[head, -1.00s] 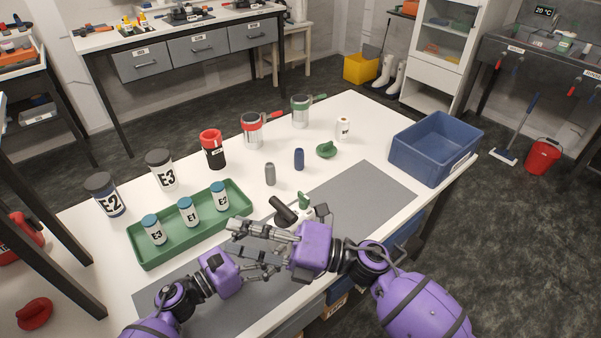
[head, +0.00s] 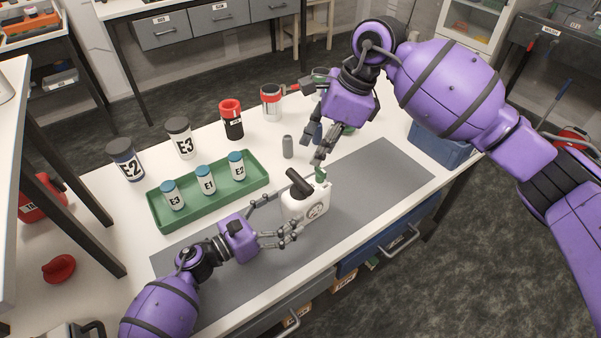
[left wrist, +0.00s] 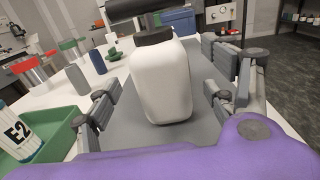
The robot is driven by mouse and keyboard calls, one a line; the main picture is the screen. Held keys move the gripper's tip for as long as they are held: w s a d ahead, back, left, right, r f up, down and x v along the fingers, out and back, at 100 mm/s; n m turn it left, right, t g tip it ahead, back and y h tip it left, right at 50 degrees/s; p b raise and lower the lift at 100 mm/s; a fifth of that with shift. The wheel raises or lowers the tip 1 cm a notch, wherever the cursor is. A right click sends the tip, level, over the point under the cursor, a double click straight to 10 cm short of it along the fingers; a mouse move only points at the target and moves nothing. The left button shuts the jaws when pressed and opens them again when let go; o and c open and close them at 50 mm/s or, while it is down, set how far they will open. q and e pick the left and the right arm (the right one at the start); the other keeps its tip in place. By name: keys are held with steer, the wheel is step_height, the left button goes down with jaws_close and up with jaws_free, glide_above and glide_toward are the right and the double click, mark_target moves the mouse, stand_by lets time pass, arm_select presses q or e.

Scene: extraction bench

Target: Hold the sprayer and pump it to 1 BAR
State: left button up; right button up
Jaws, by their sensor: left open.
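The sprayer (head: 305,204) is a white tank with a black pump handle (head: 299,182), a green nozzle (head: 321,174) and a round dial on its front. It stands upright on the grey mat. My left gripper (head: 287,212) is open and low beside it, with its fingers pointing at the tank. In the left wrist view the tank (left wrist: 163,85) stands between the spread fingers, with visible gaps on both sides. My right gripper (head: 318,148) hangs just above and behind the sprayer, fingers pointing down. Whether it is open or shut is unclear. The dial's reading is too small to tell.
A green tray (head: 160,213) with several blue-capped bottles lies left of the sprayer. A grey bottle (head: 287,147) stands behind it. Lidded jars and red-topped containers line the back. A blue bin (head: 440,146) is at the right end. The grey mat (head: 385,180) is clear to the right.

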mark_target(305, 198)
arm_select(q)
steer(key=x, duration=0.7)
steer(key=c, duration=1.5)
steer(key=shift+c, duration=0.2)
arm_select(e)
steer(key=shift+o, duration=0.4)
